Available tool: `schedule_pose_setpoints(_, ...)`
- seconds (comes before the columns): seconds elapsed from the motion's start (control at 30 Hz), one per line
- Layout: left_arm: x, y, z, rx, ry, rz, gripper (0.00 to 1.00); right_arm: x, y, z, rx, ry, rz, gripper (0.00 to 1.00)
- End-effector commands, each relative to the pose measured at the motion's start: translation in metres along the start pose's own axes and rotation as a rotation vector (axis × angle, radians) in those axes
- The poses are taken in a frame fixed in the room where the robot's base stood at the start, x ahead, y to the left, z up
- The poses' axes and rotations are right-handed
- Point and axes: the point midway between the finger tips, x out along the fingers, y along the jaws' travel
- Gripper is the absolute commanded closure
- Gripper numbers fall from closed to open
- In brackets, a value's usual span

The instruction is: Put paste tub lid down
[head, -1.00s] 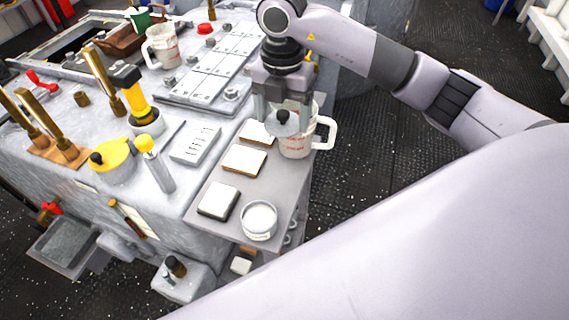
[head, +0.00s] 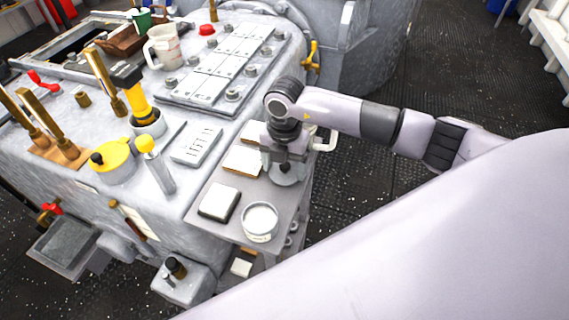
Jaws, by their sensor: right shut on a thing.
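My right gripper (head: 284,165) is shut on the paste tub lid (head: 287,179), a grey disc with a dark knob. The gripper points down over the right side of the grey side shelf (head: 235,220). I cannot tell whether the lid touches the shelf. The open paste tub (head: 260,222), round and full of white paste, stands at the shelf's front corner, nearer to me than the lid and apart from it. My left gripper is not in view.
A white jug, mostly hidden behind my gripper, shows its handle (head: 327,141). A dark-edged block (head: 219,202) and a wood-edged block (head: 243,160) lie left of the gripper. The shelf's right edge is close to the lid.

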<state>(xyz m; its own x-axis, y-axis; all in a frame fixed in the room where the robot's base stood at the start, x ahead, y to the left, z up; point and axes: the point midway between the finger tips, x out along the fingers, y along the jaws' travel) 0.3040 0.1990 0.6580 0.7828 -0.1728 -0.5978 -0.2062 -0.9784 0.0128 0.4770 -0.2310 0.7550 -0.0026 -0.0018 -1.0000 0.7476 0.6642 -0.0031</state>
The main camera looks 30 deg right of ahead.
Motion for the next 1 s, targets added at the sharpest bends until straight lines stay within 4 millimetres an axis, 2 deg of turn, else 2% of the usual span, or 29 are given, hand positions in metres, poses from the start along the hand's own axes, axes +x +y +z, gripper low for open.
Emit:
schedule_pose_setpoints(0.27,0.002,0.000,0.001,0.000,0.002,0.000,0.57,0.003,0.000,0.000,0.000,0.000,0.001,0.51)
schedule_pose_setpoints(0.3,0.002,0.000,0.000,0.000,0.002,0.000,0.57,0.003,0.000,0.000,0.000,0.000,0.001,0.15)
schedule_pose_setpoints(0.33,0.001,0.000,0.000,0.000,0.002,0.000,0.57,0.002,0.000,0.000,0.000,0.000,0.001,0.11)
schedule_pose_setpoints(0.6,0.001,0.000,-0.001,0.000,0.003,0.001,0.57,0.002,0.000,0.000,-0.001,0.000,0.001,0.11)
schedule_pose_setpoints(0.73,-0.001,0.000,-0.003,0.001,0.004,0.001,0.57,-0.006,0.001,0.000,-0.001,-0.001,0.003,0.11)
schedule_pose_setpoints(0.87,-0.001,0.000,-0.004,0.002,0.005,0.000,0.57,-0.027,0.001,0.001,-0.002,-0.002,0.006,0.11)
schedule_pose_setpoints(1.0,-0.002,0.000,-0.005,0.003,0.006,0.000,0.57,-0.059,0.001,0.001,-0.002,-0.003,0.006,0.11)
